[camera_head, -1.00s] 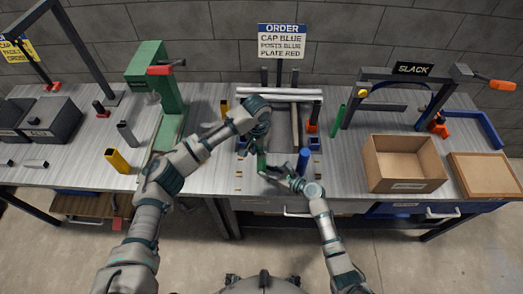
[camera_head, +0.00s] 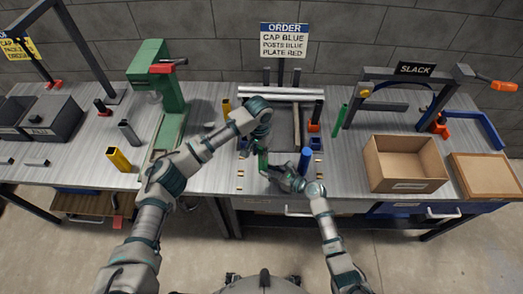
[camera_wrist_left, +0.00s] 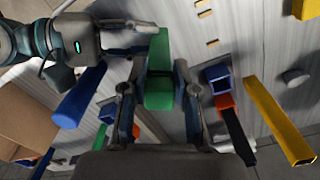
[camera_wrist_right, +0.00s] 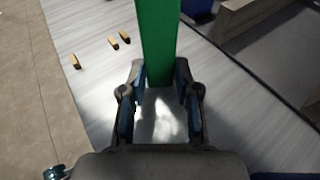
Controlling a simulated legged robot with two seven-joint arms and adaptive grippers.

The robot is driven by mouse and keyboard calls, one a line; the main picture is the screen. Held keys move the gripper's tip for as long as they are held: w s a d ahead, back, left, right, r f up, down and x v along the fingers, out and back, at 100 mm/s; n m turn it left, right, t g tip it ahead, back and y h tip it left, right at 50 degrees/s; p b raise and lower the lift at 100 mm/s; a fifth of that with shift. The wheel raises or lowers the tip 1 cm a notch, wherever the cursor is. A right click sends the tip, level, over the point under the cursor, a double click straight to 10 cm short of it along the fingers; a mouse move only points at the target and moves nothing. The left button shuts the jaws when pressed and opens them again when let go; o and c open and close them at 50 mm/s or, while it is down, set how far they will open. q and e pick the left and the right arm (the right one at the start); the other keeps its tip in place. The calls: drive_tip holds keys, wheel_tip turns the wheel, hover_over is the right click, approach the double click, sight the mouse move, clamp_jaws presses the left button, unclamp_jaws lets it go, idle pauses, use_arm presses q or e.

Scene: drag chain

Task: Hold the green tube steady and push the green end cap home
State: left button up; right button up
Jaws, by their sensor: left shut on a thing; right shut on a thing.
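The green tube (camera_head: 262,162) stands at the front of the bench between my two grippers. My right gripper (camera_wrist_right: 160,85) is shut on it, and the tube rises between the fingers in the right wrist view (camera_wrist_right: 158,40). My left gripper (camera_wrist_left: 158,78) is shut on a green piece (camera_wrist_left: 160,98), which looks like the green end cap. The green tube shows just beyond it in the left wrist view (camera_wrist_left: 160,48). A dark band lies between the two green parts, so I cannot tell how far the cap is seated.
A blue tube (camera_head: 305,160) stands close to the right of my right gripper. Another green tube (camera_head: 338,121) stands farther right. A cardboard box (camera_head: 405,185) is at the right, a green press (camera_head: 160,85) at the left. A yellow tube (camera_head: 118,159) stands at the front left.

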use_arm(q)
drive_tip(key=shift+f, duration=0.25)
drive_tip(key=o, duration=0.9)
drive_tip(key=shift+s+d, duration=0.1)
drive_tip(key=shift+d, duration=0.25)
